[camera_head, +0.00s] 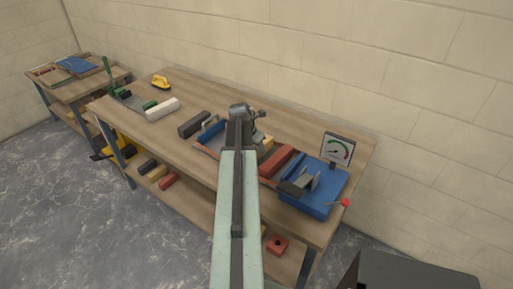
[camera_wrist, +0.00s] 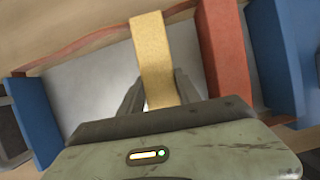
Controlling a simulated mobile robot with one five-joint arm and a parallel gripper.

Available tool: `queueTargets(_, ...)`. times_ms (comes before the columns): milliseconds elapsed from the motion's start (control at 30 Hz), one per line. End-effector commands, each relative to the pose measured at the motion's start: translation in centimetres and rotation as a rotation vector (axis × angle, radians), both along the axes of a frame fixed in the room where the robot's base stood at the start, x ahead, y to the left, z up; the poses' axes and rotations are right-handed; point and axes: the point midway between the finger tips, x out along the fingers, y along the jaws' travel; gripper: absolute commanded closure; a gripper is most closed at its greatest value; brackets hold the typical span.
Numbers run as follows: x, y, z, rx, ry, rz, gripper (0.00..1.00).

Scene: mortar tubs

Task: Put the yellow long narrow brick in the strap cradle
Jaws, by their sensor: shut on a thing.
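The yellow long narrow brick (camera_wrist: 153,58) is held between the fingers of my gripper (camera_wrist: 158,92), which is shut on it. In the head view a small part of the yellow brick (camera_head: 268,145) shows to the right of my gripper (camera_head: 247,128); my arm hides the rest. What looks like the strap cradle, with blue walls and a reddish edge (camera_head: 211,134), is just left of my arm and partly hidden. In the wrist view its blue wall (camera_wrist: 36,122) is at the left, with a pale grey area beside the brick. Whether the brick touches anything below cannot be told.
A long red brick (camera_wrist: 223,50) lies right of the yellow one. A blue fixture (camera_head: 318,197) with a gauge (camera_head: 337,150) stands further right. A dark block (camera_head: 194,124) and a white block (camera_head: 162,109) lie to the left. Bare tabletop shows behind.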

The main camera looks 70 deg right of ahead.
Motion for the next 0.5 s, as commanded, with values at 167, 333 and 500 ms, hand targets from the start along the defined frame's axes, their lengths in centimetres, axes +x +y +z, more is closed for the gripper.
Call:
queueTargets(167, 0.03, -0.01, 0.12, -0.001, 0.001, 0.001, 1.00)
queueTargets(333, 0.04, 0.00, -0.08, -0.001, 0.001, 0.001, 1.00)
queueTargets(500, 0.06, 0.00, -0.41, -0.001, 0.001, 0.001, 1.00)
